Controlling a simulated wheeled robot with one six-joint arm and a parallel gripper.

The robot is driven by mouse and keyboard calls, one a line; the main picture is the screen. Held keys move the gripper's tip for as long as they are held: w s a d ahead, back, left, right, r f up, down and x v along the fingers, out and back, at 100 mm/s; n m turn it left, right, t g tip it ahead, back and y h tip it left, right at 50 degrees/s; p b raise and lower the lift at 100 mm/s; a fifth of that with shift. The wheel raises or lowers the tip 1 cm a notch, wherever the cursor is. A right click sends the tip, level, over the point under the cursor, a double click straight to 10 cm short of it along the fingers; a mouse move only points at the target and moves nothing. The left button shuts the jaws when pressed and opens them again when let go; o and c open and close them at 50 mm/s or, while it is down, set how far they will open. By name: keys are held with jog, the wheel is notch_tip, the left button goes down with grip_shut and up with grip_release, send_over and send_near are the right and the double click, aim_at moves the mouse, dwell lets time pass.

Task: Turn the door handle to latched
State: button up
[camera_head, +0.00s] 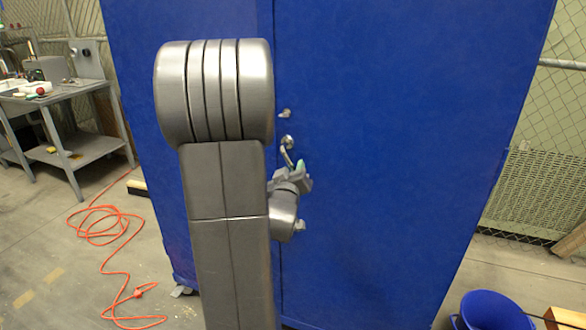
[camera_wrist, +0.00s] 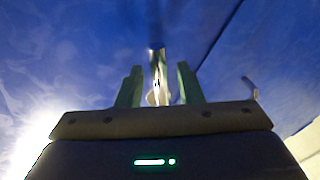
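The silver door handle (camera_head: 287,145) is on the blue cabinet door (camera_head: 390,150), just right of the seam between the doors. Its lever hangs down and slightly right from its round base. My gripper (camera_head: 299,166) is at the lower end of the lever, partly hidden behind my arm. In the wrist view, the two green fingers of my gripper (camera_wrist: 158,72) stand apart, and the handle (camera_wrist: 157,72) shows between them. Gaps appear on both sides of it, so the fingers do not look closed on it. Whether one touches it is unclear.
Small silver fittings sit above (camera_head: 284,113) and below (camera_head: 300,226) the handle. A blue bucket (camera_head: 490,312) stands at lower right. An orange cable (camera_head: 112,240) lies on the floor at left, near a grey workbench (camera_head: 80,150). The door face to the right is clear.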

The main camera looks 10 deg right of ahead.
jog(key=shift+w+d, duration=0.2)
jog(key=shift+w, duration=0.25)
jog(key=shift+c, duration=0.2)
grip_shut()
jog(key=shift+f+b, duration=0.1)
jog(key=shift+b, duration=0.2)
